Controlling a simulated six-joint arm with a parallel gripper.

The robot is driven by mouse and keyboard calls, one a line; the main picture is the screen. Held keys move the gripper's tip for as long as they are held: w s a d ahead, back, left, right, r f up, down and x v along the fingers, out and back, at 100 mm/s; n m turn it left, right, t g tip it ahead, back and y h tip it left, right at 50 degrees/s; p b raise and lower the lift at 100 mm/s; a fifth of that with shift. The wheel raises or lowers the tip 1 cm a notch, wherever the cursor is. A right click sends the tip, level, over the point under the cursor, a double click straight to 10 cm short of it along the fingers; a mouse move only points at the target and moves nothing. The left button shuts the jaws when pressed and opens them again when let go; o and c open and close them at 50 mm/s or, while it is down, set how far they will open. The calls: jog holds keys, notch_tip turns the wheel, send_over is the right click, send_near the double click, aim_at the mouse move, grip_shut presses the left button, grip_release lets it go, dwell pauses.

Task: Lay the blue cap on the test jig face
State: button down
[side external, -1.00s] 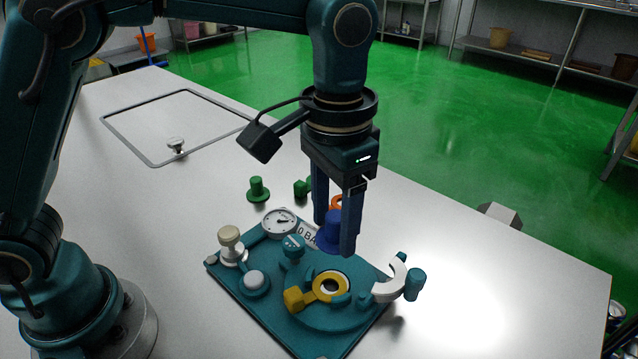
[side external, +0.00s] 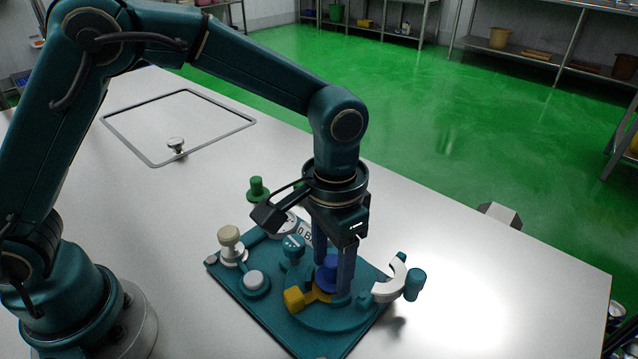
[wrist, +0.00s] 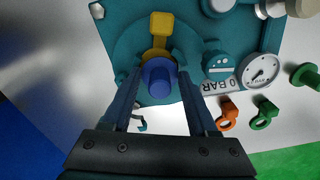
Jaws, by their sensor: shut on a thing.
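The blue cap (side external: 326,272) is between the fingers of my gripper (side external: 332,288), which is shut on it. The cap is low over the test jig (side external: 262,303), at the yellow ring piece (side external: 296,299). In the wrist view the cap (wrist: 158,80) covers most of the ring, and the yellow tab (wrist: 161,23) sticks out beyond it. I cannot tell whether the cap touches the jig face. The fingers (wrist: 160,92) lie on either side of the cap.
The jig carries a dial gauge (wrist: 260,71), a cream knob (side external: 229,236) and a white curved clamp (side external: 391,281). A green cap (side external: 257,188), an orange part (wrist: 227,114) and a green part (wrist: 265,112) lie beside it. The table's right side is clear.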

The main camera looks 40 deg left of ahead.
jog(key=shift+s+f, duration=0.1)
jog(key=shift+f, duration=0.85)
dwell(0.5)
jog(key=shift+c, duration=0.5)
grip_release()
jog(key=shift+r, duration=4.85)
